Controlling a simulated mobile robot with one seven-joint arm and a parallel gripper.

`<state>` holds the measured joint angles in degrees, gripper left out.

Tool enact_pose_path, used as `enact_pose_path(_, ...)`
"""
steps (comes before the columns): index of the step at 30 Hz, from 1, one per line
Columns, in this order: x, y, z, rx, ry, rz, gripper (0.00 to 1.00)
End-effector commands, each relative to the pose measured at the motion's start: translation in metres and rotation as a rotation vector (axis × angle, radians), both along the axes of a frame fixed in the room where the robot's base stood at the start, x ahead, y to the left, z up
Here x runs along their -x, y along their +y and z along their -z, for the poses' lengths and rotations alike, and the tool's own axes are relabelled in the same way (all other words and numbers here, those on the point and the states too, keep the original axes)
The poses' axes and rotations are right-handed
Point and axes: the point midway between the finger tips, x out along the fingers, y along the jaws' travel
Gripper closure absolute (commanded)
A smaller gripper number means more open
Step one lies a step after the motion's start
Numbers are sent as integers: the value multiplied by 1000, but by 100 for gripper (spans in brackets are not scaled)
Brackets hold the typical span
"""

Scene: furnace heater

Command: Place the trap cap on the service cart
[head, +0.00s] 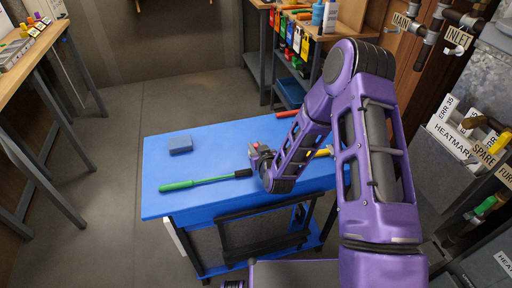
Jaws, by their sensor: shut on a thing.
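The service cart (213,140) has a blue top and stands in front of me at the middle of the head view. My gripper (256,151) is over the cart top, right of its middle, and mostly hidden behind my wrist. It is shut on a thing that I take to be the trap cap. The cap's shape cannot be made out; only a small grey and red patch shows at the gripper. I cannot tell whether it touches the cart top.
On the cart lie a blue-grey block (180,146), a green-handled bar (205,182), a red-handled tool (288,114) and a yellow-handled tool (322,153), partly behind my arm. A workbench (48,42) stands left; shelves stand behind; labelled bins (452,133) and pipes are right.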

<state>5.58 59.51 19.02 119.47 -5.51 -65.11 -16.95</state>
Motion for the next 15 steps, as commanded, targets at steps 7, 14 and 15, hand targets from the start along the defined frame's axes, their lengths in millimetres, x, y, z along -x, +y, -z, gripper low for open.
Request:
enact_pose_path(7, 0, 0, 0, 0, -1, 0, 100)
enact_pose_path(14, 0, 0, 7, 0, 0, 0, 100)
enact_pose_path(15, 0, 0, 8, 0, 0, 0, 100)
